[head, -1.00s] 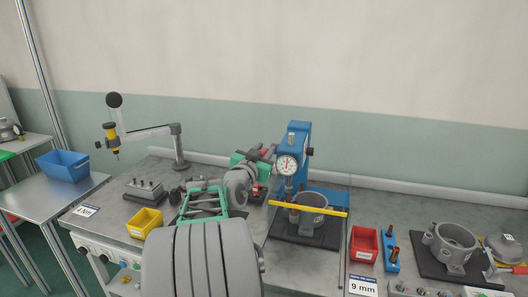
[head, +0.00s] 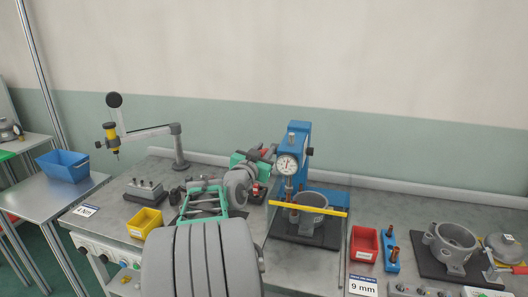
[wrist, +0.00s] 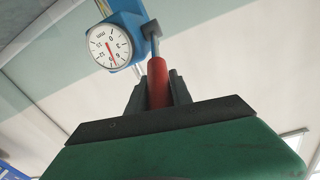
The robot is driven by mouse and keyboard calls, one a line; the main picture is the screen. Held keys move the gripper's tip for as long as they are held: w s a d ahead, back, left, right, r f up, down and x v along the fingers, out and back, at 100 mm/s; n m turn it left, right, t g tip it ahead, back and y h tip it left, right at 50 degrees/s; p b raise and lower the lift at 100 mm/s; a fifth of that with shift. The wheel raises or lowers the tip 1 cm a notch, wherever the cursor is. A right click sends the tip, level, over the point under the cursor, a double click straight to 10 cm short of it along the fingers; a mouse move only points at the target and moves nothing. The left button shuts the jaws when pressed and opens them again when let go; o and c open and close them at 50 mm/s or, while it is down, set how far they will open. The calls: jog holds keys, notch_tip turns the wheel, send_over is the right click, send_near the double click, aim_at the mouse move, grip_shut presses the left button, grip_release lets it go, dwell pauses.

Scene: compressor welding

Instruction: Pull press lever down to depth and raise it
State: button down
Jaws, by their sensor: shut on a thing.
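The blue press (head: 296,150) stands on the bench with a round dial gauge (head: 287,165) on its front; the dial also shows in the wrist view (wrist: 108,46). My gripper (wrist: 158,92) is shut on the red handle of the press lever (wrist: 157,72), with a dark finger on each side. The lever's metal rod runs up from the handle to a dark hub on the press. In the head view my gripper is left of the press, partly hidden by my arm. A grey compressor housing (head: 312,211) stands under the press ram, behind a yellow bar (head: 308,208).
A clear guard panel surrounds the press front. A red bin (head: 364,244) and a blue holder (head: 390,250) stand right of it, with another housing (head: 455,240) farther right. A yellow bin (head: 145,222) and a jointed tool arm (head: 150,133) are at left.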

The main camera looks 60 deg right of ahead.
jog(key=shift+f+b, duration=0.45)
jog(key=shift+b, duration=0.55)
jog(key=shift+a+f+b, duration=0.1)
jog(key=shift+b, duration=1.05)
jog(key=shift+r, duration=0.25)
jog(key=c, duration=1.1)
grip_release()
jog(key=shift+c, duration=0.2)
jog(key=a+b, duration=0.2)
jog(key=a, duration=0.6)
jog(key=shift+s+f, duration=0.15)
jog(key=shift+s, duration=0.25)
jog(key=shift+d, duration=0.1)
